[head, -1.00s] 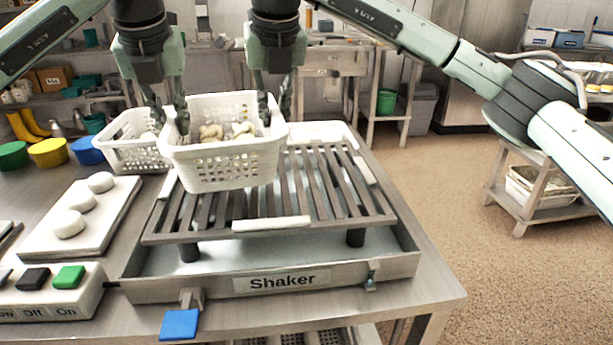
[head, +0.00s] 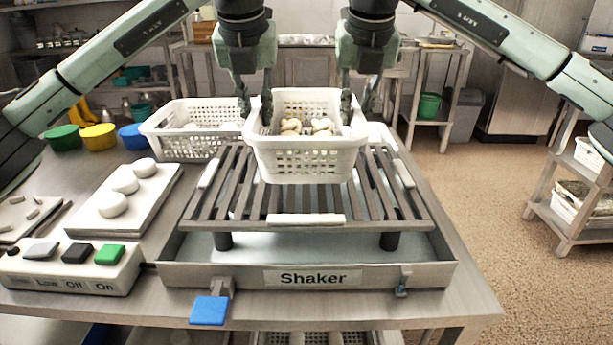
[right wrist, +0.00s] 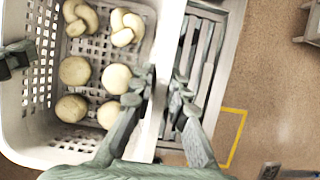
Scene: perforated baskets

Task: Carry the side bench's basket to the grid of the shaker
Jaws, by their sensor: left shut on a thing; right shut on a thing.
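My left gripper (head: 254,115) is shut on the basket's left rim. My right gripper (head: 358,112) is shut on its right rim. The basket hangs upright above the middle of the grid. Whether its bottom touches the slats cannot be told.
A second white basket (head: 190,148) stands behind left of the shaker. A control box (head: 70,275) with a green button and a board with white round pieces (head: 130,200) lie at left. A blue tab (head: 209,310) sticks out at the front. Slats around the held basket are bare.

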